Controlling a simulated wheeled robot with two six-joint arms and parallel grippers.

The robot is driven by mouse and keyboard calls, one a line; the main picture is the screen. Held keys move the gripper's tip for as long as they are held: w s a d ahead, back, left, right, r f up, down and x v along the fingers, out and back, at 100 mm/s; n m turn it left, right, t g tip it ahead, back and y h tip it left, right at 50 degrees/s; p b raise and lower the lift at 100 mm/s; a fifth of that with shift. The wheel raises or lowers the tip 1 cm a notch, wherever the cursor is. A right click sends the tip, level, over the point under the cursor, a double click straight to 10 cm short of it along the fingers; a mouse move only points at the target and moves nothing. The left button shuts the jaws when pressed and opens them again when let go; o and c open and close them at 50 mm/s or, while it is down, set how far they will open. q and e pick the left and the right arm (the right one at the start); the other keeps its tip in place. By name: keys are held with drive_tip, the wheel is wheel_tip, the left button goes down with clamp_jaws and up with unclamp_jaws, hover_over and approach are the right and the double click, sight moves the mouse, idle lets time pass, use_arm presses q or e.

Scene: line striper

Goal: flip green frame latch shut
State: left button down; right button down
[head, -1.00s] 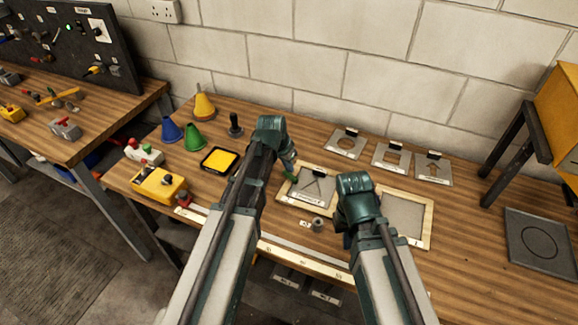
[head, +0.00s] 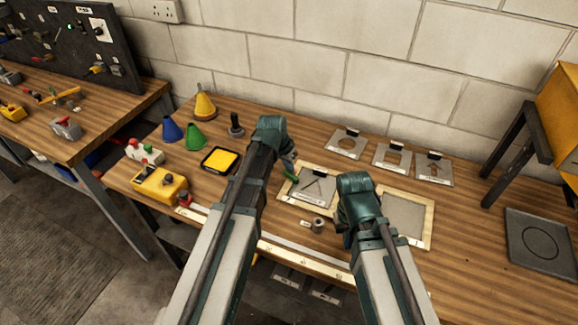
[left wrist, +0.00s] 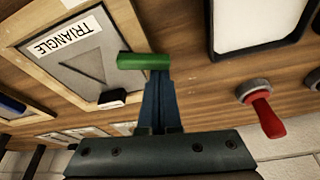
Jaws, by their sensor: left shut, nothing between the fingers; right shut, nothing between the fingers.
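The green latch (head: 290,178) sits at the left rim of the wooden frame (head: 308,206) that holds the TRIANGLE stencil plate (head: 316,187). In the left wrist view the latch (left wrist: 143,61) is a short green bar lying across the frame's rim (left wrist: 128,25), one end toward the plate (left wrist: 85,60). My left gripper (head: 290,163) is just behind the latch. Its closed, empty fingers (left wrist: 158,75) are right at the bar in the wrist view; contact is not certain. My right gripper (head: 346,238) is mostly hidden by its own wrist, right of the triangle frame.
A second wooden frame (head: 428,222) lies at the right. A yellow pad (head: 220,160) and cones stand left of my left arm. A small metal cylinder (head: 319,225) stands in front of the triangle frame. Spare stencil plates (head: 391,157) lie at the back.

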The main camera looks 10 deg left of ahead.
use_arm(q)
drive_tip(key=shift+d, duration=0.1)
idle(0.6)
drive_tip(key=shift+s+d, duration=0.35)
drive_tip(key=shift+d, duration=0.3)
